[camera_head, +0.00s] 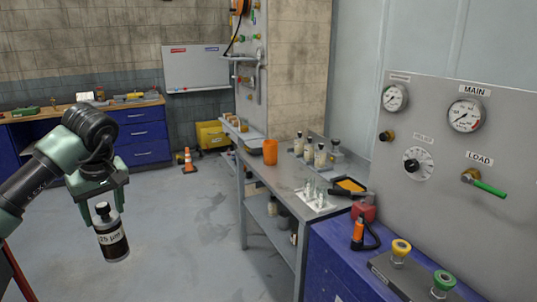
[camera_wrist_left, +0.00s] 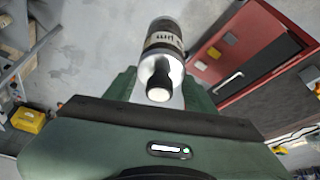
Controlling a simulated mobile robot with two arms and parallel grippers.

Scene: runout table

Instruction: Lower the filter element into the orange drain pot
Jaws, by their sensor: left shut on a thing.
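The filter element (camera_head: 113,240) is a dark cylinder with a white label reading 25 µm, a pale base and a narrow black-capped neck. My left gripper (camera_head: 103,207) is shut on its neck, and it hangs about upright over open floor at the left. In the left wrist view the filter element (camera_wrist_left: 165,42) points away from the jaws. The orange drain pot (camera_head: 270,152) stands on the grey runout table (camera_head: 283,178), right of and farther off than the gripper. Its inside is mostly hidden. My right gripper is not in view.
Several similar bottles (camera_head: 308,152), a white rack (camera_head: 317,200) and a yellow-black tray (camera_head: 350,186) stand on the table right of the pot. A gauge panel (camera_head: 450,150) rises at the right. Floor lies clear between gripper and table.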

